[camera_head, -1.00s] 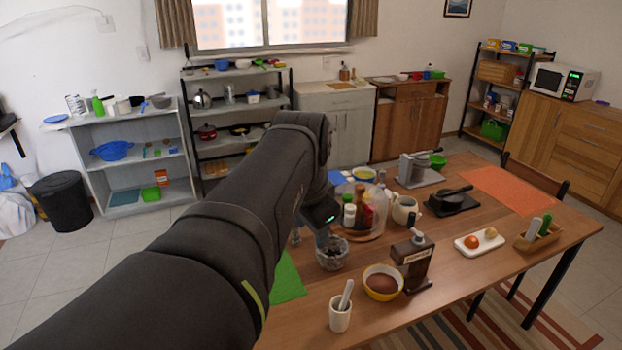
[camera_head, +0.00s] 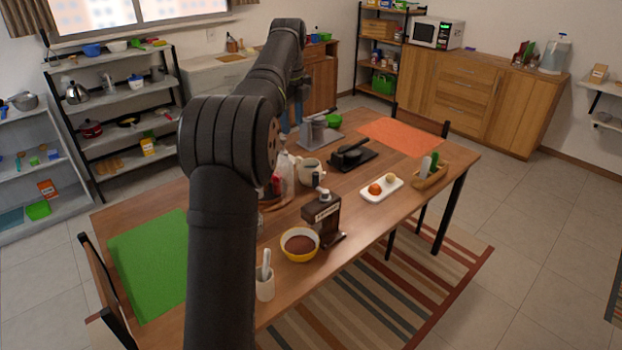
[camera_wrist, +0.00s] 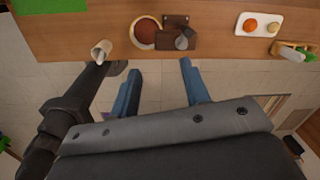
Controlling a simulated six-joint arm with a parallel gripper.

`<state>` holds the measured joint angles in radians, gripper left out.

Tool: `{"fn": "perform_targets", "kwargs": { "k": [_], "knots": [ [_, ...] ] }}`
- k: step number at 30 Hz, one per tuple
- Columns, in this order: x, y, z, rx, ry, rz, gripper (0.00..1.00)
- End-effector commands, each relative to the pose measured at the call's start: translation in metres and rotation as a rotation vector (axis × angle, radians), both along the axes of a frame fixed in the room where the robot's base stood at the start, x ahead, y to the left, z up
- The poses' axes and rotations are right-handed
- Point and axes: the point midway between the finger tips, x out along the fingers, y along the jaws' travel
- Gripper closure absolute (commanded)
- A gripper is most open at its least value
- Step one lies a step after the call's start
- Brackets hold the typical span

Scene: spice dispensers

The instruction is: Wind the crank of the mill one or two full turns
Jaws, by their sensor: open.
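The mill (camera_head: 322,213) is a dark brown box-like body with a pale label and a grey top, standing upright on the table. A dark part juts out low at its front right; I cannot tell whether this is the crank. The mill also shows at the top of the wrist view (camera_wrist: 174,40). A yellow bowl of brown powder (camera_head: 300,245) stands just left of it. My gripper (camera_wrist: 160,92) has its blue fingers wide apart, with only floor seen between them. It is apart from the mill. In the head view my arm hides much of the gripper.
A white cup with a pestle (camera_head: 265,284) stands near the front edge. A green mat (camera_head: 150,262) covers the left end.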

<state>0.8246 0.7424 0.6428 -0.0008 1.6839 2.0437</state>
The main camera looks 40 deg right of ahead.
Motion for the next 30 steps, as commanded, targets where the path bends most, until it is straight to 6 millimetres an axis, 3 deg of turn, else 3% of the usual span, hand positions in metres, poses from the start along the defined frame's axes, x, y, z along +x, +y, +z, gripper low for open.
{"fn": "perform_targets", "kwargs": {
  "k": [3,10,20,30],
  "knots": [
    [0.002,-0.035,-0.021,0.028,0.014,-0.173,0.58],
    [-0.001,-0.072,-0.047,0.059,0.032,-0.403,0.58],
    [-0.002,-0.079,-0.067,0.066,0.038,-0.455,0.58],
    [-0.002,-0.078,-0.134,0.066,0.039,-0.453,0.58]
  ]
}}
